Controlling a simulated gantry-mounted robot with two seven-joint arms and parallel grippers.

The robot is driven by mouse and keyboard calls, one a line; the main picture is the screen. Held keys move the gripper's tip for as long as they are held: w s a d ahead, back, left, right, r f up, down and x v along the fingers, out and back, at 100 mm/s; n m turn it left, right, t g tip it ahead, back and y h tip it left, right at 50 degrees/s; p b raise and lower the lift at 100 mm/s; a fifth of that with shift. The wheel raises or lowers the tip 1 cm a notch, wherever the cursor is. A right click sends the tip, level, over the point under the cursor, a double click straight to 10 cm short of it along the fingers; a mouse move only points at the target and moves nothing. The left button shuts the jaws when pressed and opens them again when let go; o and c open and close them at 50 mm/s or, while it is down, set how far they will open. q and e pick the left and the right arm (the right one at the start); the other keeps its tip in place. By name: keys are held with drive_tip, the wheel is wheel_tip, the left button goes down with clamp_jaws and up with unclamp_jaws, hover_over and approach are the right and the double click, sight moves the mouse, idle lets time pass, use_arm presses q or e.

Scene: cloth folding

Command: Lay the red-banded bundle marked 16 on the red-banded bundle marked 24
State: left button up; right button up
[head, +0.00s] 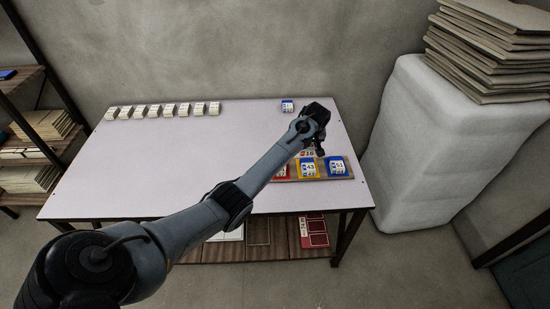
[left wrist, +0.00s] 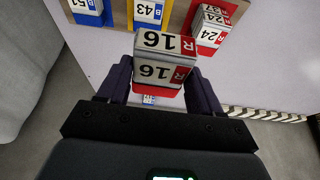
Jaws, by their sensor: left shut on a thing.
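The red-banded bundle marked 16 (left wrist: 162,62) is between the fingers of my left gripper (left wrist: 160,90), which is shut on it. In the head view the bundle (head: 308,152) shows just beside my gripper (head: 318,146), above the table. The red-banded bundle marked 24 (left wrist: 212,28) sits on a red square at the upper right of the left wrist view, apart from the held bundle. In the head view bundle 24 (head: 283,171) is partly hidden by my arm. My right gripper is not in view.
A yellow-backed bundle marked 43 (left wrist: 149,11) and a blue-backed bundle marked 51 (left wrist: 88,6) share the wooden board (head: 303,178). A blue-banded bundle (head: 287,105) stands at the table's back. Several pale bundles (head: 165,110) line the back left. The table's middle is clear.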

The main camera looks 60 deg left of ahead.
use_arm(q)
drive_tip(key=s+a+f, duration=0.2)
drive_tip(key=a, duration=0.1)
drive_tip(key=s+a+f, duration=0.2)
drive_tip(key=s+a+f+b, duration=0.1)
drive_tip(key=s+a+f, duration=0.1)
drive_tip(key=s+a, duration=0.1)
drive_tip(key=shift+a+f, duration=0.25)
drive_tip(key=shift+a, duration=0.1)
drive_tip(key=shift+f+b, duration=0.6)
drive_tip(key=shift+f, duration=1.35)
drive_tip(key=shift+w+f, duration=0.1)
drive_tip(key=shift+f, duration=0.1)
drive_tip(key=o, duration=1.1)
drive_tip(key=shift+c, duration=0.2)
drive_tip(key=shift+r, duration=0.1)
